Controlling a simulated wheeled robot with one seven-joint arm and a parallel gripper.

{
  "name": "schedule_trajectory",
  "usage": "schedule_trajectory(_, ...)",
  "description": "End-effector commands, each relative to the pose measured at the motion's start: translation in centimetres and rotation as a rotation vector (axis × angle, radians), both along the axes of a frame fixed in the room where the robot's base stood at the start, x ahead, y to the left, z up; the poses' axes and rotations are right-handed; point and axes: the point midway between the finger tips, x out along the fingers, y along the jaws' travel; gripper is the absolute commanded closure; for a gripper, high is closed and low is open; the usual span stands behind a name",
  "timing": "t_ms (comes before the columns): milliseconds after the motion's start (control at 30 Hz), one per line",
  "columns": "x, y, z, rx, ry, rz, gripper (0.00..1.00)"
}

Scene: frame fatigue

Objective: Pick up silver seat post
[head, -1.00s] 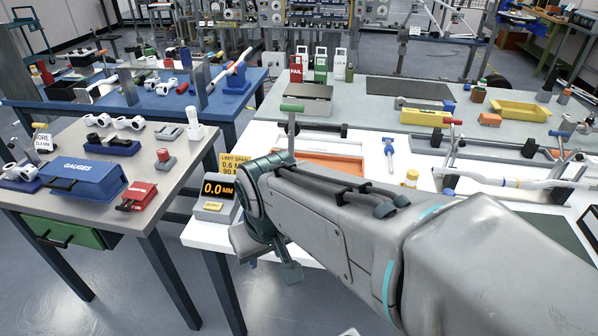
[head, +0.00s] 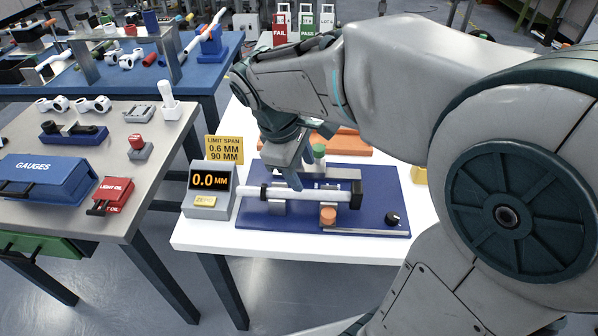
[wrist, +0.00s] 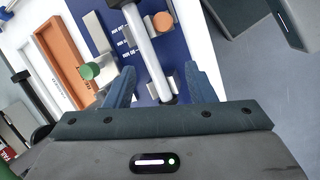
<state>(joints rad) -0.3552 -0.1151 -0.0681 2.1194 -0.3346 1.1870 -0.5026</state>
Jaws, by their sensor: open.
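The silver seat post (head: 327,196) is a pale tube lying lengthwise on supports on a blue fixture board (head: 385,222). A black part shows at its right end. My gripper (head: 296,180) points down over the left-middle of the post and hides part of it. In the wrist view, the post (wrist: 152,55) runs between the two blue fingers of my gripper (wrist: 161,88). The fingers are apart, with gaps on both sides of the post. I cannot tell whether the fingertips are down at the post's height.
A digital readout (head: 208,186) showing 0.0 MM stands left of the board. An orange knob (head: 328,215), a black knob (head: 392,218) and a green knob (head: 319,151) sit around the post. An orange tray (head: 350,143) lies behind. A grey table with gauges (head: 45,178) stands left.

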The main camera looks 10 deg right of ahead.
Motion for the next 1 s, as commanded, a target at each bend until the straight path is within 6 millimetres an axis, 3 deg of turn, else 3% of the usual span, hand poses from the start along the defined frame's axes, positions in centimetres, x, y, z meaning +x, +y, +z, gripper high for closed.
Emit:
schedule_trajectory(100, 2.0, 1.4, -0.8, -0.09, 0.064, 0.162, 0.5)
schedule_trajectory(267, 3.2, 2.0, -1.1, -0.148, 0.106, 0.26, 0.5)
schedule_trajectory(600, 3.5, -0.3, -6.5, -0.154, 0.111, 0.27, 0.5)
schedule_trajectory(1000, 4.1, -1.8, -10.2, -0.153, 0.11, 0.269, 0.5)
